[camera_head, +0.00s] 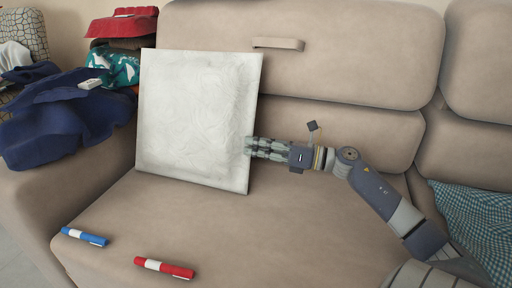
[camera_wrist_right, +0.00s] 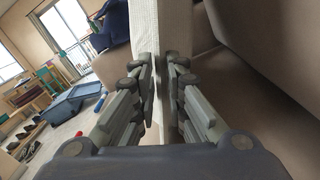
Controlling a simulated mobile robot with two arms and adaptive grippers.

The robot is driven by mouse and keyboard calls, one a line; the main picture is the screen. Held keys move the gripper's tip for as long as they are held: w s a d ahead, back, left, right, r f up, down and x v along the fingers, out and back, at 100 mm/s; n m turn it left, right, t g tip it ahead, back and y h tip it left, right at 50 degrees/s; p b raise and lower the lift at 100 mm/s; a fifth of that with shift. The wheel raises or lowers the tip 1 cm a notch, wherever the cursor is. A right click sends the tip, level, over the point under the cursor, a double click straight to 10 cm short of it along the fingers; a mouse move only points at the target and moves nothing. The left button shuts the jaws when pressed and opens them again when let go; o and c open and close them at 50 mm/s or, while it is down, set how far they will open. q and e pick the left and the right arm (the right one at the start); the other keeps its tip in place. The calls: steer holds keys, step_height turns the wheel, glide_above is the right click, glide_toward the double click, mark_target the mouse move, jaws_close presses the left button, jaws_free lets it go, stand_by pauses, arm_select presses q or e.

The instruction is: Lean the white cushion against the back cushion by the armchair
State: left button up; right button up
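The white cushion (camera_head: 192,120) is square and thin. It stands on its lower edge on the beige sofa seat, tilted slightly back in front of the left back cushion (camera_head: 330,50); whether its top touches is hard to tell. My right gripper (camera_head: 250,147) is at the cushion's right edge. In the right wrist view, the fingers (camera_wrist_right: 164,75) lie on both faces of the white cushion (camera_wrist_right: 143,25), closed on its edge. My left gripper is not in view.
A blue marker (camera_head: 85,237) and a red marker (camera_head: 164,268) lie on the front of the seat. A teal checked cloth (camera_head: 475,220) lies at right.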

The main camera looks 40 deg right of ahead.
steer(key=shift+o, duration=1)
steer(key=shift+f, duration=0.1)
steer(key=shift+s, duration=0.1)
steer(key=v, duration=0.7)
steer(key=shift+s, duration=0.2)
